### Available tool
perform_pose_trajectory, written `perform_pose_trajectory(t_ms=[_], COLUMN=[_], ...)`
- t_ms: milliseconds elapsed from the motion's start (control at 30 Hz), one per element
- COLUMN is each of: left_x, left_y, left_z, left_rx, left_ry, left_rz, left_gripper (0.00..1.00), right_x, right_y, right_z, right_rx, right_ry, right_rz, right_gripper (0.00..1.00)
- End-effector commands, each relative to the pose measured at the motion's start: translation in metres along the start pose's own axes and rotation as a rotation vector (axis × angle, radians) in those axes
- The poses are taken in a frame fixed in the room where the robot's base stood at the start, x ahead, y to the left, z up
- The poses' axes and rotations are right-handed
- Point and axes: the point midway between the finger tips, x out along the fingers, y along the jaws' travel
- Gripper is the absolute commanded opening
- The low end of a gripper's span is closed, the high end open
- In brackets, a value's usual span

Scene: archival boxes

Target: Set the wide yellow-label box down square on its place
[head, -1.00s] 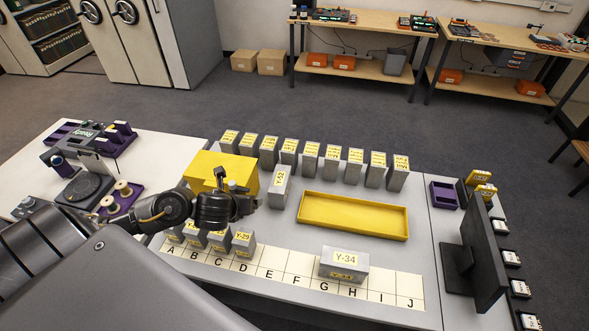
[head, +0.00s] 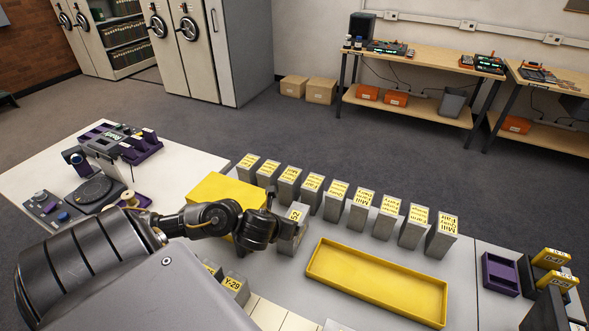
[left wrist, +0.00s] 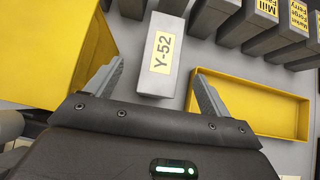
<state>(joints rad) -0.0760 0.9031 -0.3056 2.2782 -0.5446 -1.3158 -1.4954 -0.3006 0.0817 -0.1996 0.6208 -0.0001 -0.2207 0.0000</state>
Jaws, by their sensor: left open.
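A grey box labelled Y-52 (head: 297,214) stands on the table beside the yellow block; in the left wrist view its yellow-label face (left wrist: 161,57) shows between my fingers. My left gripper (head: 281,217) is open at this box; in the left wrist view its fingers (left wrist: 158,72) are apart, one to each side of it, and no grip shows. The wide box Y-34 shows only as a sliver (head: 334,325) at the bottom edge of the head view; most of it is cut off. The lettered strip (head: 268,314) is mostly hidden or out of view. My right gripper is not in view.
A yellow block (head: 214,193) stands left of Y-52, and a yellow tray (head: 372,292) lies to its right. A row of grey yellow-label boxes (head: 337,199) stands behind. Small grey boxes, one marked Y-29 (head: 234,287), are partly hidden by my arm.

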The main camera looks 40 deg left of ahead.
Motion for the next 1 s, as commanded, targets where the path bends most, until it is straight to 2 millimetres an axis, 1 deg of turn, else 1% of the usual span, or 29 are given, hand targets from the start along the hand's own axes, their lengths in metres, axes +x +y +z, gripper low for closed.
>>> perform_pose_trajectory(t_ms=[33, 100, 200, 467, 567, 700, 800, 900, 1000], left_x=[0.013, 0.024, 0.035, 0.042, 0.054, 0.076, 0.086, 0.091, 0.091], left_y=[-0.001, 0.000, 0.000, 0.001, -0.001, -0.003, -0.003, -0.003, -0.003], left_z=[-0.004, -0.004, -0.003, -0.002, -0.004, -0.003, -0.003, -0.002, -0.001], left_rx=[-0.004, -0.003, -0.004, -0.005, -0.007, -0.006, -0.005, -0.004, -0.003], left_ry=[0.001, 0.001, 0.001, 0.001, 0.002, 0.002, 0.002, 0.001, 0.001], left_rz=[0.000, 0.001, 0.000, 0.001, 0.001, 0.001, 0.000, 0.001, 0.000], left_gripper=[0.82, 0.82, 0.82, 0.82, 0.82, 0.82, 0.82, 0.82, 0.82], right_x=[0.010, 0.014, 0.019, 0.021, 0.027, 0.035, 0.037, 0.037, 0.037], right_y=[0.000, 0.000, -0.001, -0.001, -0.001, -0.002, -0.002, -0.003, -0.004], right_z=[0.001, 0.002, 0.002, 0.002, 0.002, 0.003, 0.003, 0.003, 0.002], right_rx=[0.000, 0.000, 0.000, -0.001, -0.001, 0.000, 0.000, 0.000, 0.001], right_ry=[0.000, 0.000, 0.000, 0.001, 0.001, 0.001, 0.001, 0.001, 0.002], right_rz=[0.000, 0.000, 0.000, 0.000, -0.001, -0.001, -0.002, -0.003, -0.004], right_gripper=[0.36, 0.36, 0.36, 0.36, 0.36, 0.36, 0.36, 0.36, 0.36])
